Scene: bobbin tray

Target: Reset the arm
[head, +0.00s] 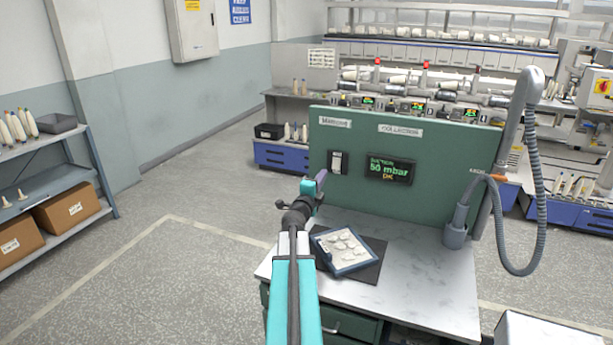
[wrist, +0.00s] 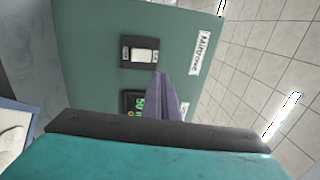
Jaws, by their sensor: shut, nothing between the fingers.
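My gripper (head: 321,178) is raised above the left part of the workbench, in front of the green panel (head: 440,165). Its fingers are shut with nothing between them. In the wrist view the purple-grey fingers (wrist: 165,92) point toward the panel, and a white rocker switch (wrist: 145,56) shows just past their tips. Whether the fingertips touch the panel cannot be told. In the head view the switch (head: 337,162) sits to the right of the gripper. My teal arm reaches up from the bottom edge.
A blue-edged tray (head: 362,266) of pale pieces lies on a dark mat (head: 374,272) on the bench (head: 440,294). A display (head: 389,169) reads 50 mbar OK. A grey suction hose (head: 531,200) hangs at right. Shelves (head: 60,185) stand left; the floor between is clear.

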